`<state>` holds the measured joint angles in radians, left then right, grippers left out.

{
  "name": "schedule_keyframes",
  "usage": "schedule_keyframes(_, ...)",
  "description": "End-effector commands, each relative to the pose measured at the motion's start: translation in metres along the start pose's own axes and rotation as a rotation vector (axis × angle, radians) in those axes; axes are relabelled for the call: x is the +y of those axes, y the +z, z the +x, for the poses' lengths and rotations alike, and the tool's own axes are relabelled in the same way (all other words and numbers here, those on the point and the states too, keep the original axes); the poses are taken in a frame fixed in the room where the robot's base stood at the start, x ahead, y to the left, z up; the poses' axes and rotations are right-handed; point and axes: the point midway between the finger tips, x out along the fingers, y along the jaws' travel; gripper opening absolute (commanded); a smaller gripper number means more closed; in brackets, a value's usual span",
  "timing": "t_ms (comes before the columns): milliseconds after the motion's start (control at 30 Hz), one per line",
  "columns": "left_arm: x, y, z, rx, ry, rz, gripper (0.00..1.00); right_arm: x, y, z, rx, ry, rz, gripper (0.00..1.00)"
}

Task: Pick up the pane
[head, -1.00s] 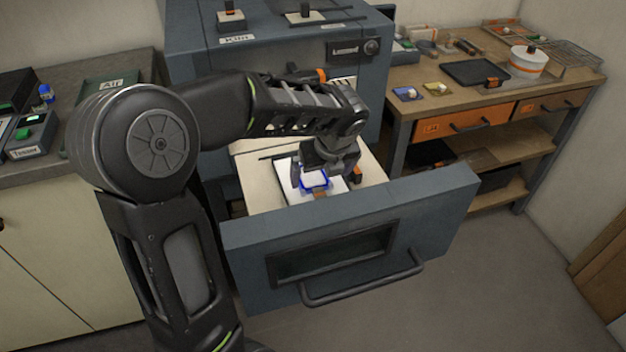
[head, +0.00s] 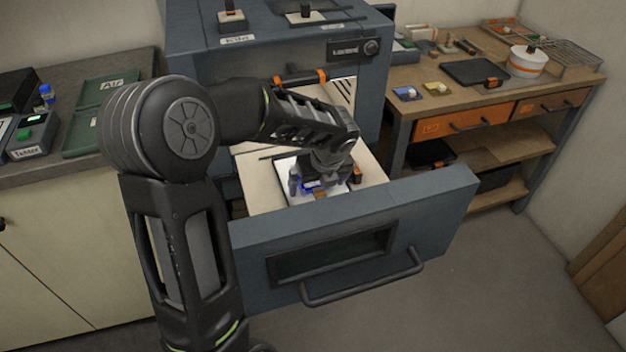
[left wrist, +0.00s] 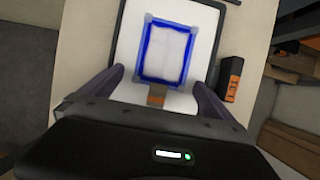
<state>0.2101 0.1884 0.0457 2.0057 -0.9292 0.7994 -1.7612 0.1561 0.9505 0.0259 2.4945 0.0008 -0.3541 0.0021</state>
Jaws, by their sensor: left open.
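The pane (left wrist: 166,50) is a pale rectangle with a blue painted border and lighter corners. It lies on a white plate with a dark rim (left wrist: 203,77) in the open drawer. In the head view the pane is mostly hidden by my gripper; a bit of blue (head: 308,187) shows. My left gripper (left wrist: 158,82) is open, its fingers on either side of the pane's near end. In the head view the left gripper (head: 318,186) is low over the plate. Contact with the pane cannot be told. The right gripper is not in view.
The kiln drawer front (head: 345,235) stands around the near side of the plate. A black and orange block (left wrist: 231,80) sits right of the plate. A brown tab (left wrist: 157,95) is at the pane's near edge. A workbench (head: 530,90) with small items stands at right.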

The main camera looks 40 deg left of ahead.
Motion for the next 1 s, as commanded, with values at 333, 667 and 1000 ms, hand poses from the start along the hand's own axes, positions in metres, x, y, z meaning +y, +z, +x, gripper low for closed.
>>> schedule_keyframes(333, 0.0000, 0.0000, -0.0001, 0.000, 0.000, 0.000, 0.75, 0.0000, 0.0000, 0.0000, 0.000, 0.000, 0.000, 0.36)
schedule_keyframes(667, -0.0001, 0.0000, -0.0001, 0.000, 0.000, 0.000, 0.48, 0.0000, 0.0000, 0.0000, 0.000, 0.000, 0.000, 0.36)
schedule_keyframes(1000, -0.0002, 0.0002, -0.0003, 0.000, -0.001, 0.000, 0.35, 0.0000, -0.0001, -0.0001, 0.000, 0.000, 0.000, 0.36)
